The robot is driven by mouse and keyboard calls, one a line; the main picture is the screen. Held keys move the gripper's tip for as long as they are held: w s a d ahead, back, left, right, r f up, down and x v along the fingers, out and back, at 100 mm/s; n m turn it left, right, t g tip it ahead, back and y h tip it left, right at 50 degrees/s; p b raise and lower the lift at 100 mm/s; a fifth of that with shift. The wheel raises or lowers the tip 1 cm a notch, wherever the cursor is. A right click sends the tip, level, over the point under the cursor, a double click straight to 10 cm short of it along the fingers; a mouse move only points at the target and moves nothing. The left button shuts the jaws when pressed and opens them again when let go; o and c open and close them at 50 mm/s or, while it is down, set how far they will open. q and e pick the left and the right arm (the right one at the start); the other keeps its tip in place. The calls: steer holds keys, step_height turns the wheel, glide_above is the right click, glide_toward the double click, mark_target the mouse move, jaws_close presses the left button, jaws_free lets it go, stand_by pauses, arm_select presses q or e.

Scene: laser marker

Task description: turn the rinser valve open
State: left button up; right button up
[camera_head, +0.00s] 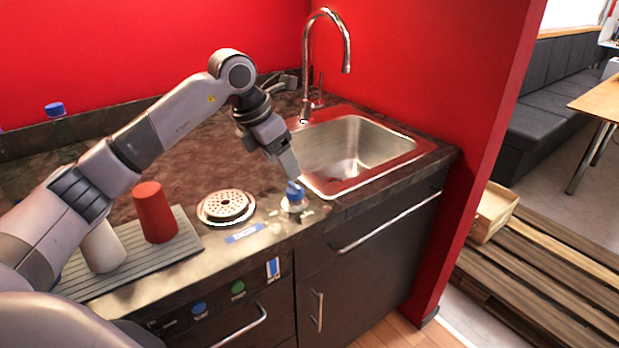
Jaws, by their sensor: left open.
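The rinser valve (294,204) has a white base and a blue top and stands on the counter, left of the sink's front corner. The round rinser drain plate (226,207) with holes lies to its left. My left gripper (292,174) reaches in from the left and points down just above the blue top. It is open. The picture is too small to tell whether its fingers touch the valve. My right gripper is not in view.
A red cup (154,212) and a white cup (103,246) stand upside down on a ribbed grey mat (180,249) at left. The sink (352,150) with its tall tap (306,75) lies behind right. A blue label (245,233) is in front of the drain.

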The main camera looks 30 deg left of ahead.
mark_target(294, 185)
arm_select(q)
steer(key=x, duration=0.7)
steer(key=shift+a+p, duration=0.25)
steer(key=shift+p, duration=0.15)
steer(key=c, duration=1.1)
